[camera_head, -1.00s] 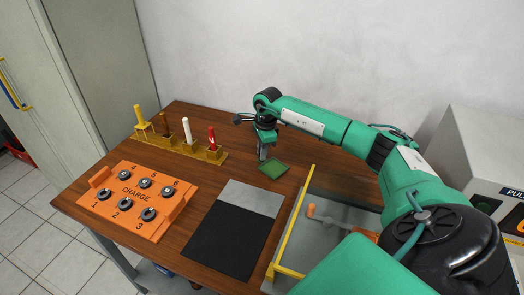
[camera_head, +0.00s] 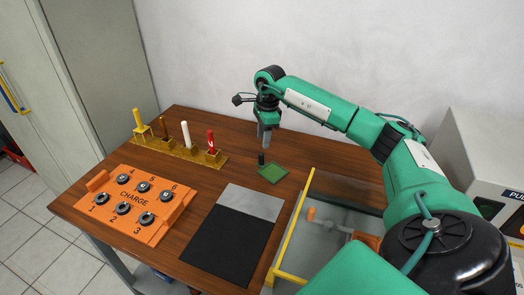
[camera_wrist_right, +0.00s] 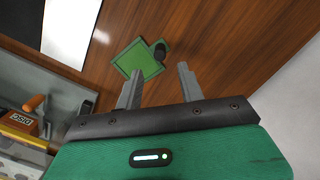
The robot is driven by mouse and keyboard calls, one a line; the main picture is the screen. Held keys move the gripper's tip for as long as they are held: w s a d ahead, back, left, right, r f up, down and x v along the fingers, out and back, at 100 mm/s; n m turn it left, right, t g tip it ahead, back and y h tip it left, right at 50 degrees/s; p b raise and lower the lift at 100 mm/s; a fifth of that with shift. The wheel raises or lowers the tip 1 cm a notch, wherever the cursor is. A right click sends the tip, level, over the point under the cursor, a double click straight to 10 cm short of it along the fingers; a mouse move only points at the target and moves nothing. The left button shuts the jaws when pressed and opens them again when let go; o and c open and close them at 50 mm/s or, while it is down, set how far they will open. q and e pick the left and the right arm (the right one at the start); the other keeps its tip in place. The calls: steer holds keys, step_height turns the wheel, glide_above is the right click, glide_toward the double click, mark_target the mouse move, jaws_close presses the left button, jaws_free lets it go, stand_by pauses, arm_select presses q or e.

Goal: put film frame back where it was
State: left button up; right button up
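The film frame, which I take to be the green square (camera_head: 273,173) with a raised rim, lies flat on the wooden table. A short black post (camera_head: 262,158) stands at its back-left corner. In the right wrist view the green square (camera_wrist_right: 136,62) and the dark post (camera_wrist_right: 160,52) show beyond the fingers. My right gripper (camera_head: 264,147) points down just above the post. In the wrist view its fingers (camera_wrist_right: 159,71) are apart with nothing held between them. My left gripper is not in view.
An orange CHARGE board (camera_head: 132,205) with numbered round sockets lies at left. A yellow rack (camera_head: 180,149) with several upright pieces stands behind it. A black and grey mat (camera_head: 230,240) lies in front. A yellow-edged clear enclosure (camera_head: 288,235) is to the right.

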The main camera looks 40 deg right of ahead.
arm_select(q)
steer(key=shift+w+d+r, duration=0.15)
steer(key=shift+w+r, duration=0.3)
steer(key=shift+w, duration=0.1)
arm_select(e)
steer(key=shift+s+d+r, duration=0.1)
steer(key=shift+r, duration=1)
steer(key=shift+d+r, duration=0.1)
steer(key=shift+r, duration=0.95)
